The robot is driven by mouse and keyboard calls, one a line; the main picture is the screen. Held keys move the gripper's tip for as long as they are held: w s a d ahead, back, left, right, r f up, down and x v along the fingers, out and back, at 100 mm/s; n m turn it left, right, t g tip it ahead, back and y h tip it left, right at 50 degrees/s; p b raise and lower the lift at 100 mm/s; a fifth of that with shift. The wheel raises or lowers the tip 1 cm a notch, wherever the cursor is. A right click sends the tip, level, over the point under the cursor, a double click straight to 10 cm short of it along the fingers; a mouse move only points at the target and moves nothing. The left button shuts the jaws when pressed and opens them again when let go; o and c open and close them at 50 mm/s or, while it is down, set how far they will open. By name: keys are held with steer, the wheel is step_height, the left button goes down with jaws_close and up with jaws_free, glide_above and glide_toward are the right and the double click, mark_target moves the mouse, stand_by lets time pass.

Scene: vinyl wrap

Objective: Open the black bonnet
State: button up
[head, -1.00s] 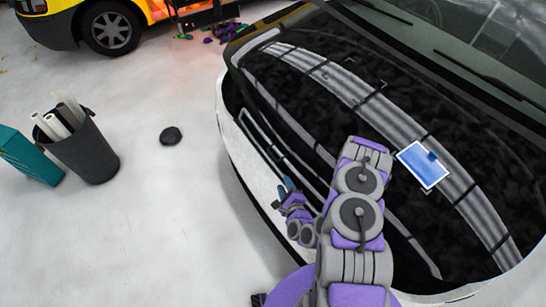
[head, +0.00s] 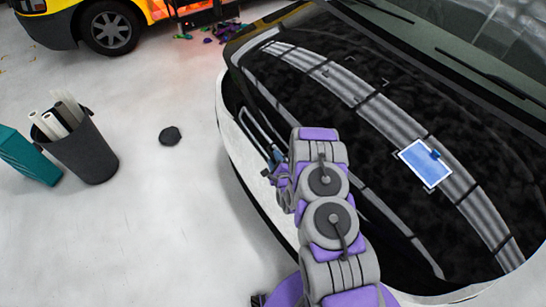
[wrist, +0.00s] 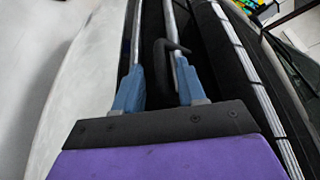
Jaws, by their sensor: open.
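The black bonnet (head: 375,150) with grey stripes covers the car's front on the right of the head view and looks shut. My gripper (head: 274,158) is at its front left edge, partly hidden by my arm. In the wrist view, my gripper (wrist: 158,72) is open, its two blue fingers pointing along the car's front. A dark curved hook-like piece (wrist: 162,62) lies between the fingers; I cannot tell whether they touch it. The bonnet's dark edge and stripes (wrist: 250,85) run to the right of the fingers.
A blue card (head: 424,165) lies on the bonnet. A dark bin (head: 85,150) with rolls and a teal box (head: 28,160) stand at the left. A dark round object (head: 170,136) lies on the pale floor. A yellow vehicle (head: 105,25) is behind.

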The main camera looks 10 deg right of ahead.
steer(key=shift+x, duration=1.35)
